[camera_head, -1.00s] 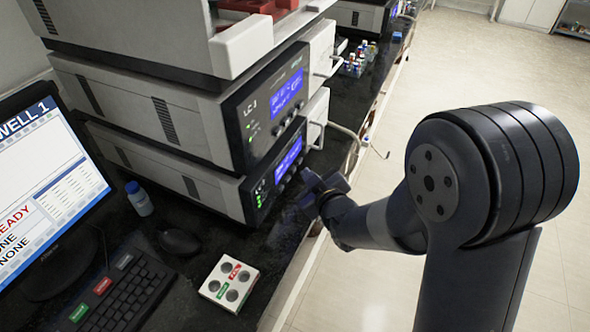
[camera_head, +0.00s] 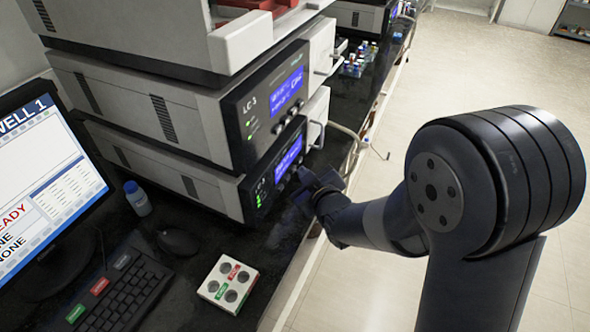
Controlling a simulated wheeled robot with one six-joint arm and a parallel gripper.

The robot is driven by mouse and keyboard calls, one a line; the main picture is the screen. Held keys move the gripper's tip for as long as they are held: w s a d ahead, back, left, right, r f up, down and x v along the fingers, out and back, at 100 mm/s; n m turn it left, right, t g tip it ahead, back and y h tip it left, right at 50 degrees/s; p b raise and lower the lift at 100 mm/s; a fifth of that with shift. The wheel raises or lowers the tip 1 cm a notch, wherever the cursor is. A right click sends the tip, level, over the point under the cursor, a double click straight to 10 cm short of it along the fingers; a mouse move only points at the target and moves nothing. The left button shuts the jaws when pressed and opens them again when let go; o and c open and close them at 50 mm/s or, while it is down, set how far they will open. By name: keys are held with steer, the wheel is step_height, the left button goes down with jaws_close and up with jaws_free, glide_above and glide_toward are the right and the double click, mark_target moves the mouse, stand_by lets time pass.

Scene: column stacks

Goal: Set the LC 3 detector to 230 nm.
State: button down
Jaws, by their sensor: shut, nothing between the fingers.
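The LC 3 stack stands left of centre in the head view. Its upper module (camera_head: 150,105) has an "LC-3" label, a lit blue display (camera_head: 287,90) and small knobs below it. The lower module (camera_head: 165,170) has its own blue display (camera_head: 289,158), green lights and knobs. The display text is too small to read. My gripper (camera_head: 310,184) is shut and empty in front of the right part of the lower module's panel, close to its knobs. I cannot tell whether it touches a knob.
A monitor (camera_head: 45,180), keyboard (camera_head: 120,295), mouse (camera_head: 178,242) and blue-capped bottle (camera_head: 138,198) stand at left. A white four-hole block (camera_head: 228,284) lies near the bench edge. Tubing and a white holder stick out right of the stack. The floor at right is clear.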

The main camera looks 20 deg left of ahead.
steer(key=shift+a, duration=0.25)
stand_by(0.5)
steer(key=shift+d+b, duration=0.5)
steer(key=shift+d, duration=0.35)
steer(key=d, duration=0.5)
steer(key=shift+s+b, duration=0.25)
steer(key=shift+b, duration=0.05)
steer(key=shift+a, duration=0.15)
